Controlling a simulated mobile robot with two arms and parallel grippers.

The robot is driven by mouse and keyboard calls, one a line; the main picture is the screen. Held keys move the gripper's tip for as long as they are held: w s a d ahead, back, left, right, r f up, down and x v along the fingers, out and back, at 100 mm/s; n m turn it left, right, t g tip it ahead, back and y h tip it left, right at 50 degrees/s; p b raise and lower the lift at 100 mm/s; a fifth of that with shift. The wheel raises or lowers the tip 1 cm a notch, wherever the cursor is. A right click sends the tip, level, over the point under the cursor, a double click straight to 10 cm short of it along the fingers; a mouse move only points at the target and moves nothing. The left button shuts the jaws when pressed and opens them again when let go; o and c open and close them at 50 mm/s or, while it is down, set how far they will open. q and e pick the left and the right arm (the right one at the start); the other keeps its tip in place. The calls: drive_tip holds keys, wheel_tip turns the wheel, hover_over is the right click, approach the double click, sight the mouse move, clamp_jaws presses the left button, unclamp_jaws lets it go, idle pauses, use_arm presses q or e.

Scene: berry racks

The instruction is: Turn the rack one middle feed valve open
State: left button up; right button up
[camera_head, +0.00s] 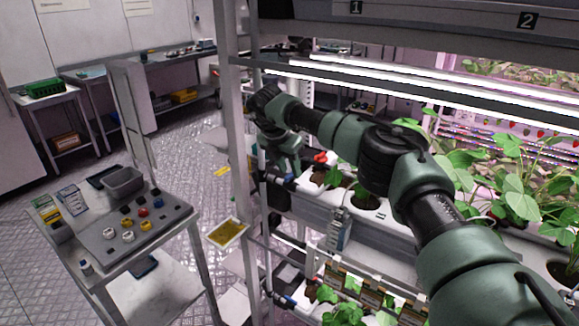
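Rack one carries the number plate "1" (357,7) at the top. A white growing channel (375,222) with strawberry plants runs across its middle. My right arm reaches in from the lower right across the rack. Its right gripper (284,166) points down beside the rack post, close to the blue fitting. Its fingers are too small and dark to read. My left gripper is out of view.
The rack's upright post (236,130) stands just left of my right wrist. A grey cart (130,235) with coloured knobs and a bin stands at left. Bright lamp tubes (420,85) run above.

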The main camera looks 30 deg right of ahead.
drive_tip(key=shift+w+d+f, duration=0.1)
drive_tip(key=shift+f, duration=0.4)
clamp_jaws()
